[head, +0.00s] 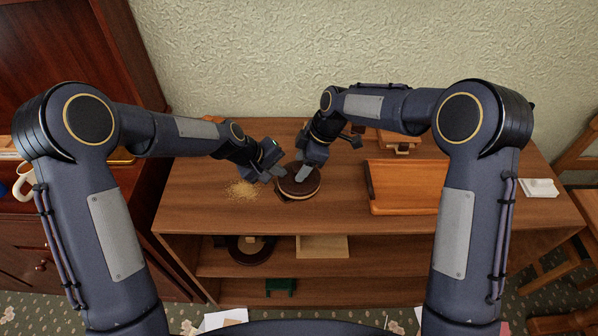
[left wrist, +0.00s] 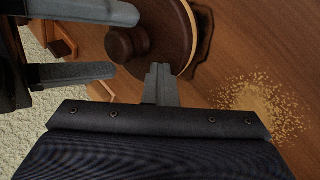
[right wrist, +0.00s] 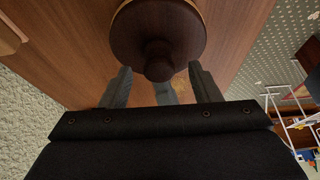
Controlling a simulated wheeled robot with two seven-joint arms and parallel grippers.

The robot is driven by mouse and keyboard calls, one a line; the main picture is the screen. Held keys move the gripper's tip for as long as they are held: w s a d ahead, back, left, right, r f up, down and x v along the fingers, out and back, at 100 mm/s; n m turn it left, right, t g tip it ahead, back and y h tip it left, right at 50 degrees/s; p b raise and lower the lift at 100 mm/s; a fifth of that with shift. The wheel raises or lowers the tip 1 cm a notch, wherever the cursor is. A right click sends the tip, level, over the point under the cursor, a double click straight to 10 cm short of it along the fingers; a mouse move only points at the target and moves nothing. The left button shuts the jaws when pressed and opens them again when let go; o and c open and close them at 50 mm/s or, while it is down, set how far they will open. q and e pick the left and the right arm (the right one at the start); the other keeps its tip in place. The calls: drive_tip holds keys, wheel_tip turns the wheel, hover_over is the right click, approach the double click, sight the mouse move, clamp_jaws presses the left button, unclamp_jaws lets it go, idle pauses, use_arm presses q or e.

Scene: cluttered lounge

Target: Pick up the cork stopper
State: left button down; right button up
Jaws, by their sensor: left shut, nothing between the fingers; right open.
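The likely cork stopper (head: 301,184) is a round dark brown disc with a knob on top and a paler band beneath, on the wooden shelf top. Its knob shows in the left wrist view (left wrist: 127,44) and the right wrist view (right wrist: 159,58). My right gripper (head: 301,170) is open over it, fingers on either side of the knob, not closed on it. In the left wrist view the right fingers (left wrist: 125,42) come from the left. My left gripper (head: 280,172) is shut and empty at the disc's edge; I cannot tell if it touches.
Pale crumbs (head: 243,190) lie left of the stopper. A wooden tray (head: 402,208) lies to the right, with a small wooden object (head: 398,142) behind it. A white item (head: 540,187) is at the far right. The textured wall (head: 300,60) stands behind. The two grippers are very close together.

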drive_tip(key=shift+x, duration=1.3)
drive_tip(key=c, duration=1.1)
drive_tip(key=shift+o, duration=0.2)
wheel_tip(320, 180, up, 10)
drive_tip(key=shift+r, duration=0.1)
drive_tip(key=o, duration=0.4)
drive_tip(key=c, duration=0.4)
wheel_tip(320, 180, up, 6)
hover_over(299, 167)
drive_tip(key=shift+r, duration=0.2)
